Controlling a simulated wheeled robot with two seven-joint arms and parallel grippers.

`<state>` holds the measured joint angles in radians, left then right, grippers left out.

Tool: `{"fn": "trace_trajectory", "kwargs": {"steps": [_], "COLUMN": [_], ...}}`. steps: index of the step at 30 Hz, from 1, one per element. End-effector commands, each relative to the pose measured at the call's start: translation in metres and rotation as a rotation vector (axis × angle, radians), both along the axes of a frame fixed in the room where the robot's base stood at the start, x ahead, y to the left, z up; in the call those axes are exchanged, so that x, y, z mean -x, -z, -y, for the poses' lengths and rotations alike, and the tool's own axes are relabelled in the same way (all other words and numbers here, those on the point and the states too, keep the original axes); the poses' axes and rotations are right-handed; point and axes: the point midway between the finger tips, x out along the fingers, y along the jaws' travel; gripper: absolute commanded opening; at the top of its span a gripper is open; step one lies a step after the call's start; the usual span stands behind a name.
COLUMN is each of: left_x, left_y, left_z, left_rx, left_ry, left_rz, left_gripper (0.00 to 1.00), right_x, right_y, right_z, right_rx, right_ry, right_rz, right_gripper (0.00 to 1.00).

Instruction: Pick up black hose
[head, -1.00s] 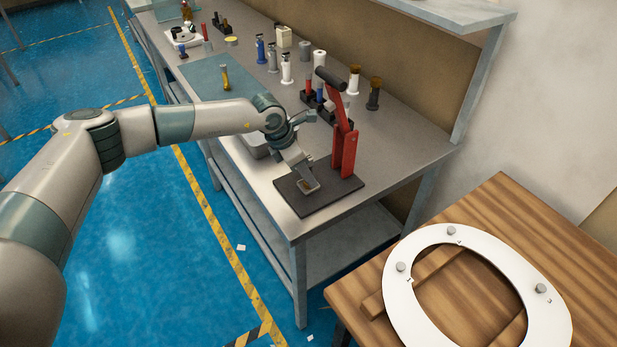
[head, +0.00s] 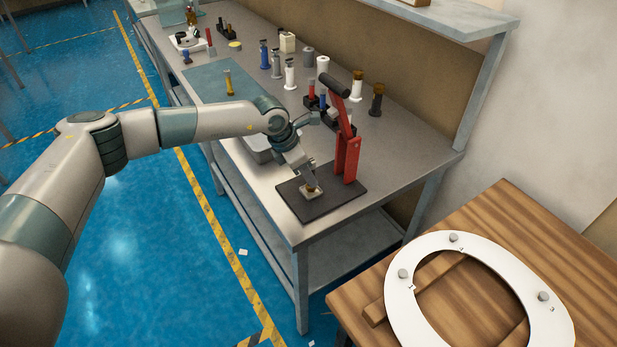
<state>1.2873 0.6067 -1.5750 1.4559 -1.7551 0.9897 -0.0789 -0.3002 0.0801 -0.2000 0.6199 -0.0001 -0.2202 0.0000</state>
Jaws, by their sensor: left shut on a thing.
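My left gripper (head: 309,181) is low over the dark base plate (head: 322,206) of a red lever device. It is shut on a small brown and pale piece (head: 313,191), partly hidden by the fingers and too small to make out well. The red lever (head: 349,152) stands just right of the gripper, with a thick black cylindrical grip (head: 333,84) at its top. I cannot make out a separate black hose. My right gripper is not in view.
The grey workbench (head: 410,150) carries several bottles and cylinders along its back, a teal mat (head: 212,80) and a shallow grey tray (head: 256,150) behind my left wrist. A white toilet seat (head: 405,310) lies on a wooden table (head: 510,215) at right.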

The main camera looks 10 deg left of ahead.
Motion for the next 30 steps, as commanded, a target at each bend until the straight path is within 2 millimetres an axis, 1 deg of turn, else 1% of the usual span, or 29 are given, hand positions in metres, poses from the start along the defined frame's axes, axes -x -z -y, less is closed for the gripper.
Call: {"fn": "trace_trajectory", "kwargs": {"steps": [1,5,6,10,18,24,30], "left_x": [-0.001,-0.001,-0.001,0.017,0.049,0.066,0.073], "left_y": [-0.009,-0.029,-0.037,-0.05,-0.078,-0.092,-0.099], "left_z": [0.0,0.001,0.001,0.021,0.061,0.081,0.09], "left_rx": [0.002,0.001,0.002,0.001,0.002,0.002,0.001], "left_ry": [0.001,0.001,0.001,0.006,0.005,0.003,0.001], "left_rz": [0.003,0.003,0.004,0.002,0.002,0.002,0.001], "left_gripper": [0.0,0.0,0.0,0.0,0.0,0.0,0.0], "right_x": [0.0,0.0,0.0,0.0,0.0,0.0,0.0], "right_y": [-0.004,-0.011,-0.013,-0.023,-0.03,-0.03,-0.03], "right_z": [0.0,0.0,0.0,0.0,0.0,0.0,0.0], "right_rx": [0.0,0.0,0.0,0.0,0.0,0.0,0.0], "right_ry": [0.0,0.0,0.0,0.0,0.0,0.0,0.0], "right_rz": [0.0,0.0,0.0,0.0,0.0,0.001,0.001], "right_gripper": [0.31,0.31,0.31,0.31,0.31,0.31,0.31]}}
